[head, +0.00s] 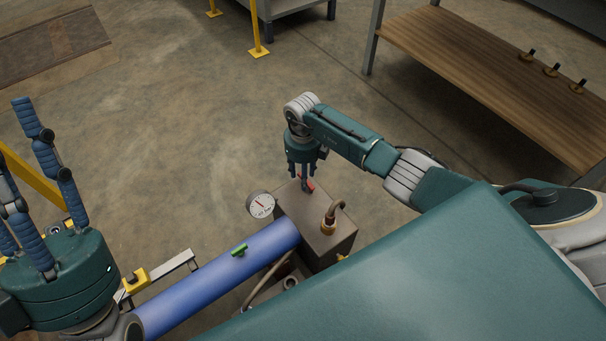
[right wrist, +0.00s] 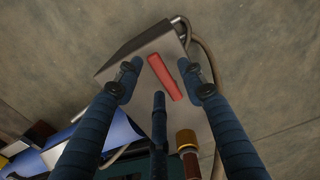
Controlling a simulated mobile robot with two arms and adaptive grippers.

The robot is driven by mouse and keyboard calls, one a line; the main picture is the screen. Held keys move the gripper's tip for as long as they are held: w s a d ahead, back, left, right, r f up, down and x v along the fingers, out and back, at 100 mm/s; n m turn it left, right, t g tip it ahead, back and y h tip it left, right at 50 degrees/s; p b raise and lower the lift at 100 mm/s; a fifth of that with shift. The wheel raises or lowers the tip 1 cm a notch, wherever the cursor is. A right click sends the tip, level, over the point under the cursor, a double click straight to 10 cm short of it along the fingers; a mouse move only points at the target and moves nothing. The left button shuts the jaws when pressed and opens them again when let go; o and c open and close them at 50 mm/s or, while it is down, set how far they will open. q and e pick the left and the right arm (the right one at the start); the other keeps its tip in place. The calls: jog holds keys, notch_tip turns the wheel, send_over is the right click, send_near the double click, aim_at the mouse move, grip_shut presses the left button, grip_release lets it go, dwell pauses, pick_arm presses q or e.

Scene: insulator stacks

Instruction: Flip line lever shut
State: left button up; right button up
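A red lever (right wrist: 165,77) lies on the top of a grey-brown metal box (right wrist: 197,98) in the right wrist view. In the head view the red lever (head: 308,184) shows partly beside my right gripper (head: 303,180), which hides some of it. My right gripper (right wrist: 163,85) points down over the box, its fingers spread on both sides of the lever and a third finger below it. The fingers look apart from the lever. My left gripper (head: 40,170) is at the left edge, fingers pointing up, spread and empty.
A wooden bench (head: 480,75) stands at upper right. The floor behind the box is clear.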

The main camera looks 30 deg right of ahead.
notch_tip(320, 180, up, 12)
dwell(0.5)
dwell(0.3)
